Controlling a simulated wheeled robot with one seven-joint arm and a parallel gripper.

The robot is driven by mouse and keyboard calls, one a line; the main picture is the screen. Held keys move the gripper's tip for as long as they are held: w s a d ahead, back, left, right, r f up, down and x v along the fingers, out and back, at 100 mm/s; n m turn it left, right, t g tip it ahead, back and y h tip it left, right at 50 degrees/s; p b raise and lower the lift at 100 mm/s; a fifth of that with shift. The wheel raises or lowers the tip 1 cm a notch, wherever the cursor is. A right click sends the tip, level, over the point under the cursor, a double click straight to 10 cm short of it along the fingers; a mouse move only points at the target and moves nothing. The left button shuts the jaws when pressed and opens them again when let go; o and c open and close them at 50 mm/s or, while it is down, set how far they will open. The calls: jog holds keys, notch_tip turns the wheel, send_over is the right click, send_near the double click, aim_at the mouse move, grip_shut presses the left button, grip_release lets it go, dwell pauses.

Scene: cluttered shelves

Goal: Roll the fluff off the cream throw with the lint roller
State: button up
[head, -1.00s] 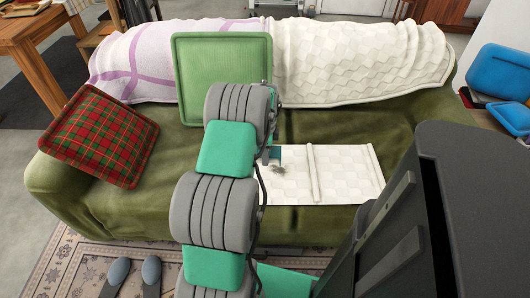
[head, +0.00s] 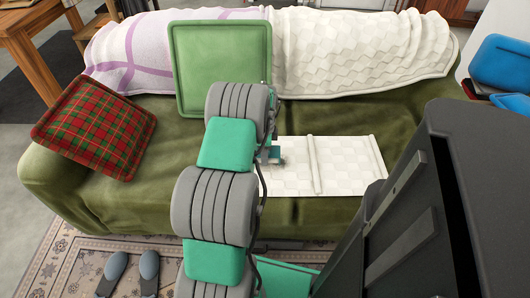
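The cream throw (head: 365,55), with a raised checked texture, covers the right part of the sofa back. A flat cream piece with the same texture and a raised ridge (head: 340,165) lies on the seat; I cannot tell whether it joins the throw above. My gripper (head: 273,156) is at the left edge of this seat piece, mostly hidden behind my own arm. A small teal and grey part shows there. I cannot make out its fingers or a lint roller. No fluff is clearly visible on the cream cloth now.
A green cushion (head: 221,70) leans on the sofa back, left of the throw. A red tartan cushion (head: 94,127) lies at the left end of the green sofa (head: 150,205). Grey slippers (head: 149,270) are on the patterned rug (head: 60,270). Blue items (head: 500,62) stand at right.

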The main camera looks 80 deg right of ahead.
jog(key=shift+f+b, duration=0.4)
jog(key=shift+f, duration=0.2)
dwell(0.4)
